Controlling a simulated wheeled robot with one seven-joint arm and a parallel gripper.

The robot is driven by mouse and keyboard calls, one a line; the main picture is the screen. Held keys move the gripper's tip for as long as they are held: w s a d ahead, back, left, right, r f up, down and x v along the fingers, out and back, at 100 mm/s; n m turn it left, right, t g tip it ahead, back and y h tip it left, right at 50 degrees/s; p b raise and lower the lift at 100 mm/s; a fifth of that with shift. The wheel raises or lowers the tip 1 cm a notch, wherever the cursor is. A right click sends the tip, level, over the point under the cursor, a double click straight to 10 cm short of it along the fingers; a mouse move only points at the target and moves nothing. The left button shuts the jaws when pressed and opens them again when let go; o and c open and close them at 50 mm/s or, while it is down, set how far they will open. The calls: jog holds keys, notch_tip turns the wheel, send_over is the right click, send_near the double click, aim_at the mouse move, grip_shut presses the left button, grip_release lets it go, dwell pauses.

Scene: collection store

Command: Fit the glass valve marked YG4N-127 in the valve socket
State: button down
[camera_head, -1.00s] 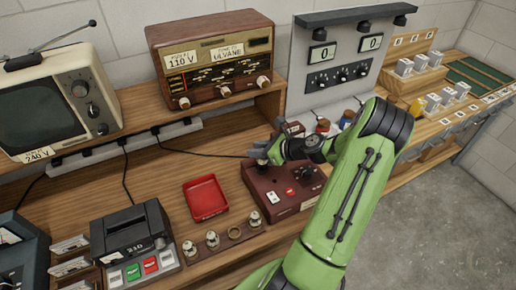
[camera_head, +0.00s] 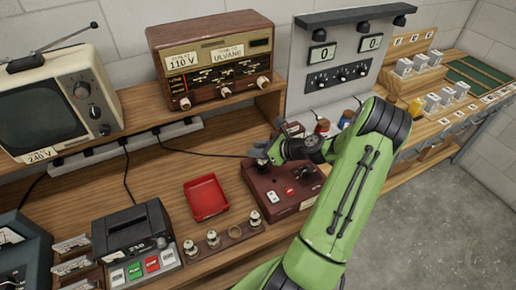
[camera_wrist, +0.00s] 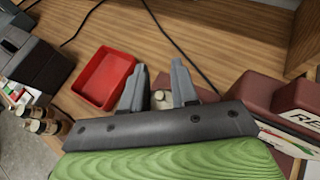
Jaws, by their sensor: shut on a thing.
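My gripper (camera_head: 262,154) is shut on a small pale thing (camera_wrist: 160,99), which looks like a glass valve. Its marking cannot be read and most of it is hidden between the fingers. The gripper is over the left back part of a maroon tester box (camera_head: 284,208), which also shows at the right in the wrist view (camera_wrist: 258,92). I cannot make out the valve socket; the gripper and hand cover that part of the box. A wooden valve rack (camera_head: 224,244) in front holds several valves (camera_head: 212,238), and one hole is empty. Their marks are too small to read.
A red tray (camera_head: 206,198) lies empty left of the box. A black recorder (camera_head: 130,232) stands farther left. A radio (camera_head: 212,60) and a television (camera_head: 55,105) sit on the shelf behind.

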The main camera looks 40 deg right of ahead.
jog(key=shift+f+b, duration=0.35)
jog(key=shift+f, duration=0.25)
jog(key=c, duration=1.1)
grip_release()
jog(key=shift+c, duration=0.2)
jog(key=shift+s, duration=0.1)
jog(key=p+v, duration=0.6)
jog(key=v, duration=0.5)
jog(key=shift+p, duration=0.4)
